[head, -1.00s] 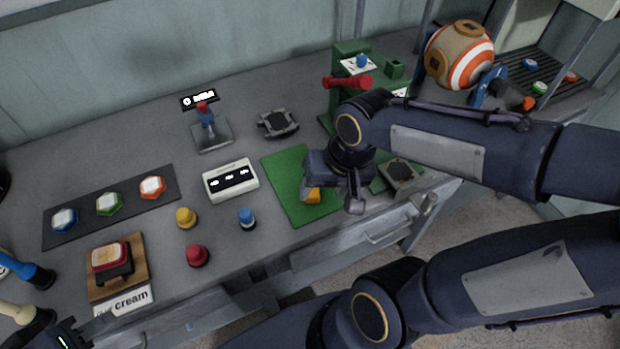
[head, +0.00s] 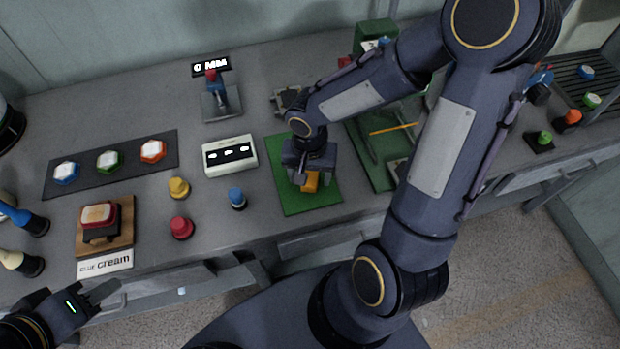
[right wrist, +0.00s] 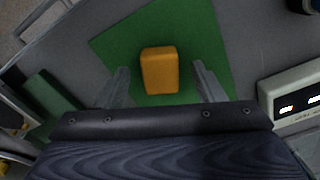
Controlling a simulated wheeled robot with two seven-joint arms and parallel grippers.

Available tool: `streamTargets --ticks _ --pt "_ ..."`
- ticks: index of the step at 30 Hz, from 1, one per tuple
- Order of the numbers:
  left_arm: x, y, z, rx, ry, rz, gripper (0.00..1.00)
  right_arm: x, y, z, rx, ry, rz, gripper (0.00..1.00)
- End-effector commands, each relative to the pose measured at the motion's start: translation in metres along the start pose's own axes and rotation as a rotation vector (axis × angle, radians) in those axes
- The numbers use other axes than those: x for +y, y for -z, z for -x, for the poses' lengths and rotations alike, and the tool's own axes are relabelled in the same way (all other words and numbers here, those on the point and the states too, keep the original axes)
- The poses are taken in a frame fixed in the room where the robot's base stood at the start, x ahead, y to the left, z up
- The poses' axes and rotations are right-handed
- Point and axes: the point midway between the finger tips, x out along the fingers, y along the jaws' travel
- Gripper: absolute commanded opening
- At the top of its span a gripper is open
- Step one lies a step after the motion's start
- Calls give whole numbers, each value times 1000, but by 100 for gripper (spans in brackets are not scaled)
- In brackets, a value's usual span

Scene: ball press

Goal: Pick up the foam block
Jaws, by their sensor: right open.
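The foam block is a small orange-yellow block (head: 311,182) on the green mat (head: 294,202). In the head view my right gripper (head: 309,184) is over the mat and partly covers the block. In the right wrist view the block (right wrist: 159,70) lies on the mat (right wrist: 205,45), centred between the two spread fingers of my right gripper (right wrist: 160,88) and a little beyond their tips. The gripper is open and empty. My left gripper (head: 105,292) is at the lower left, in front of the table edge, away from the block; its fingers seem apart.
A white box with a dark display (head: 230,156) stands left of the mat. A green tray (head: 378,172) lies right of the mat. The bench's front edge is close to the mat.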

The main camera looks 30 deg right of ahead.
Motion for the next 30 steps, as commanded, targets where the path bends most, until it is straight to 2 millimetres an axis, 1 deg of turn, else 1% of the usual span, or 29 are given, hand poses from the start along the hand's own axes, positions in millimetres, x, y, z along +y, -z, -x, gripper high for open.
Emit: streamTargets --ticks 1,3,10,11,21,22,23,30 --pt "-1 -1 -1 0 0 0 36 0 -1 -7 -3 -1 0 62" --pt "-1 -1 -2 0 0 0 36 0 -1 -11 -2 0 0 62" --pt "-1 -1 -1 0 0 0 36 0 0 -12 -1 1 0 62" --pt "-1 -1 -1 0 0 0 36 0 0 -12 -1 1 0 59" --pt "-1 -1 -1 0 0 0 36 0 0 -11 0 1 0 15" --pt "-1 -1 -1 0 0 0 36 0 0 -11 0 1 0 14" --pt "-1 -1 -1 0 0 0 36 0 0 -11 0 1 0 11" --pt "0 -1 -1 0 0 0 36 0 0 -9 1 1 0 10"
